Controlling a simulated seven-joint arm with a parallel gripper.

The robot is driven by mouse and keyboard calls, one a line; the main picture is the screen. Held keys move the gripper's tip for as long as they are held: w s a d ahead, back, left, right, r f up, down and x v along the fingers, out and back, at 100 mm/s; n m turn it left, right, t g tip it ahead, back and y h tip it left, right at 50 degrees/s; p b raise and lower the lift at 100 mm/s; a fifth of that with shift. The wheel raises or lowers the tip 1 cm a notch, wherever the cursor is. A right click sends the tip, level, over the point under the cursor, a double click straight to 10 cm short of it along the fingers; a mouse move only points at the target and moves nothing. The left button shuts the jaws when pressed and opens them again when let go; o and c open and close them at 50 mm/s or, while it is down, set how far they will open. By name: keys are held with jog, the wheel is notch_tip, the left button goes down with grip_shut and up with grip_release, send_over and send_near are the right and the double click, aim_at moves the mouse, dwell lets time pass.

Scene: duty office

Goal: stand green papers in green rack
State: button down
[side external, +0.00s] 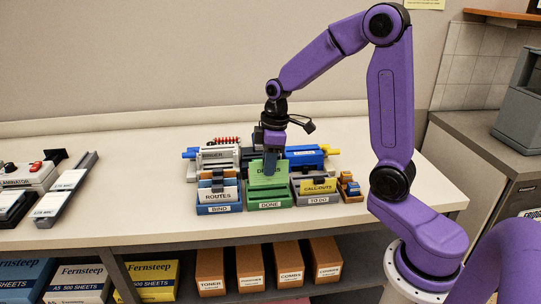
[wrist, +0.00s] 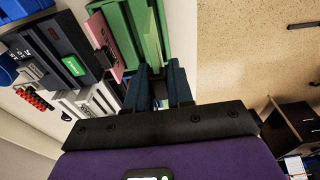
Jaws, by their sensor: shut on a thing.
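The green papers (side external: 266,172) are upright at the green rack (side external: 268,203), which is labelled DONE. My gripper (side external: 271,156) comes down from above and is shut on their top edge. In the wrist view the green papers (wrist: 151,38) run between the two dark fingertips (wrist: 160,72), with the green rack (wrist: 117,18) close beside them. The papers' lower edge is hidden, so I cannot tell whether it rests on the rack's floor.
A blue rack (side external: 219,209) labelled BIND, holding ROUTES papers (side external: 218,195), stands left. A grey rack (side external: 318,199) labelled TO DO, holding yellow CALL-OUTS papers (side external: 318,186), stands right. A binding machine (side external: 217,155) is behind. The counter's left middle is clear.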

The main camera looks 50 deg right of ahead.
jog(key=shift+f, duration=3.45)
jog(key=c, duration=0.9)
grip_release()
jog(key=shift+r, duration=4.5)
